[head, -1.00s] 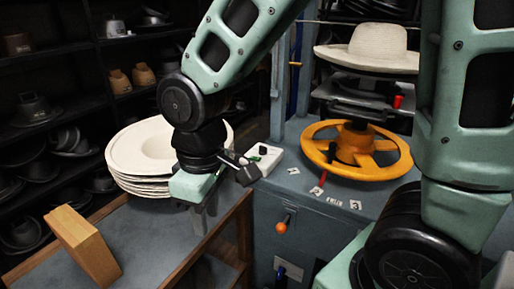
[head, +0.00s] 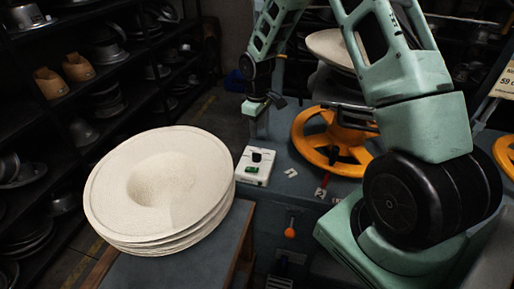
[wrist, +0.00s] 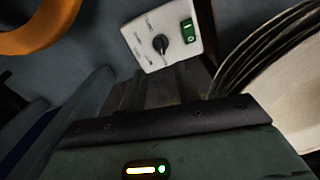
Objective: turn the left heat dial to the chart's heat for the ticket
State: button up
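The heat dial (head: 257,156) is a black knob on a white panel (head: 246,178), on the grey bench left of the orange handwheel. In the wrist view the knob (wrist: 160,44) sits mid-panel among small marks too blurred to read. A green rocker switch (wrist: 188,30) is beside it. My gripper (head: 258,125) is above and behind the panel in the head view, apart from the knob. Its fingers look dark in the wrist view, and their gap is unclear. A pale card (head: 507,82) at the right edge partly shows "59"; the rest is cut off.
A stack of cream hat blanks (head: 160,190) stands close left of the panel. The orange handwheel (head: 312,151) is to its right. Small number labels (head: 291,173) lie on the bench front. An orange-knobbed lever (head: 290,233) is below. Shelves of hat forms are behind.

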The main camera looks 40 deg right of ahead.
aim_at(257, 156)
notch_tip(257, 156, down, 10)
jog(key=shift+f+p, duration=0.25)
jog(key=shift+p, duration=0.9)
jog(key=shift+c, duration=0.3)
grip_shut()
